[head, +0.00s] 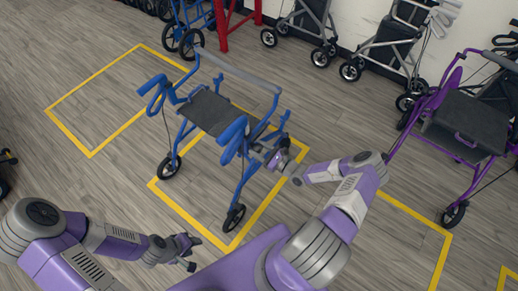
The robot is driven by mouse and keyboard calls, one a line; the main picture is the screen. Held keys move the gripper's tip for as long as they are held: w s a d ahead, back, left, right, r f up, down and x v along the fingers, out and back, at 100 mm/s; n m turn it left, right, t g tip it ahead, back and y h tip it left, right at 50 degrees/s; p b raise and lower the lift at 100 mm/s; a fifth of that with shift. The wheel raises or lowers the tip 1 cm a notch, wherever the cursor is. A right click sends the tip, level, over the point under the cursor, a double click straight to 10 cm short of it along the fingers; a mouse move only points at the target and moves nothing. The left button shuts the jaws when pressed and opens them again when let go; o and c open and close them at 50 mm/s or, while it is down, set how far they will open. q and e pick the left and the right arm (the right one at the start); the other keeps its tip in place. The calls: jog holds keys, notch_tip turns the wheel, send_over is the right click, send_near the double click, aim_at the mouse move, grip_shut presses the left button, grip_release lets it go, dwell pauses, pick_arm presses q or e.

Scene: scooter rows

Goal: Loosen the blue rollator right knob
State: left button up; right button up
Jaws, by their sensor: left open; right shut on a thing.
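The blue rollator (209,109) stands upright in the middle of the head view, with a dark seat, a grey back bar and blue handles. My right gripper (264,153) is at its right side, just below the right handle (234,131). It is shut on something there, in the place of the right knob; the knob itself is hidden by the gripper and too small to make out. My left gripper (189,250) is open and empty, low in the view, apart from the rollator and in front of it.
Yellow floor lines (191,220) frame the rollator, and an empty yellow-marked bay (95,105) lies to its left. A purple rollator (467,123) stands at the right. Several grey and black walkers (392,45) line the back wall, near a red frame (222,25).

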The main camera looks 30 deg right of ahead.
jog(key=shift+r, duration=0.15)
jog(key=shift+w+m, duration=0.1)
jog(key=shift+m, duration=0.7)
jog(key=o, duration=1)
jog(key=p+v, duration=0.1)
jog(key=v, duration=0.6)
jog(key=shift+s+p, duration=0.3)
jog(key=shift+s, duration=0.05)
